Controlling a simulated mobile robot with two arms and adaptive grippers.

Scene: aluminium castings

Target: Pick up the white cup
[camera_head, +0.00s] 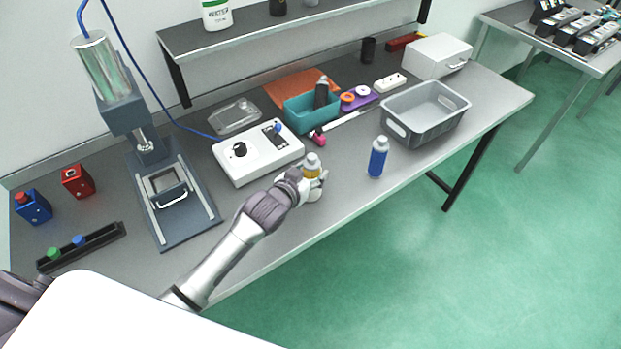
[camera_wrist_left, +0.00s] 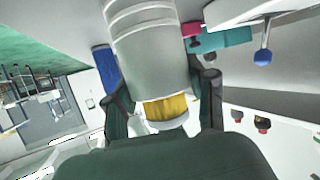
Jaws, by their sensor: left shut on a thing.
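The white cup (camera_wrist_left: 150,50) appears in the left wrist view as a pale, ridged cylinder between the fingers. In the head view a pale part of it (camera_head: 314,194) shows beside the hand near the table's front edge. I cannot tell whether this belongs to the cup or is a separate bottle. My left gripper (camera_head: 308,184) is shut on the cup, one finger on each side (camera_wrist_left: 163,95). The hand hides part of the cup, and I cannot tell whether it touches the table. My right gripper is not in view.
A blue bottle (camera_head: 377,160) stands to the right. A grey crate (camera_head: 425,128) is beyond it. A white control box (camera_head: 258,155) is left of the hand, with a teal bin (camera_head: 300,125) behind. A press (camera_head: 150,150) stands at left. Bare table lies between cup and blue bottle.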

